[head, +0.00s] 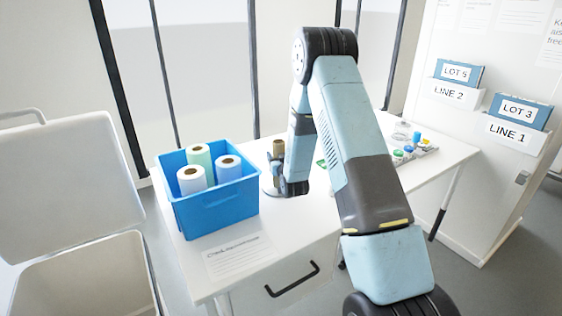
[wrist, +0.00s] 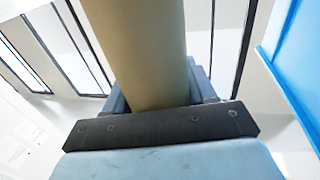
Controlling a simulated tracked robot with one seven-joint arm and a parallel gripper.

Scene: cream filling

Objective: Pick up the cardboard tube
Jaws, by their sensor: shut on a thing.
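The cardboard tube (wrist: 145,45) is plain tan and fills the upper middle of the wrist view. It stands between the two fingers of my gripper (wrist: 158,95), which are closed against its sides. In the head view the tube's brown top (head: 279,147) shows above my gripper (head: 276,168), over the white table just right of the blue bin. A round grey base (head: 268,192) lies below the gripper on the table. The tube's lower end is hidden, so I cannot tell whether it touches that base.
The blue bin (head: 218,208) holds white, green and blue rolls, close on the left. A paper sheet (head: 238,256) lies at the table's front. Small coloured items (head: 405,152) lie at the right end. An open lidded container (head: 85,270) stands at left.

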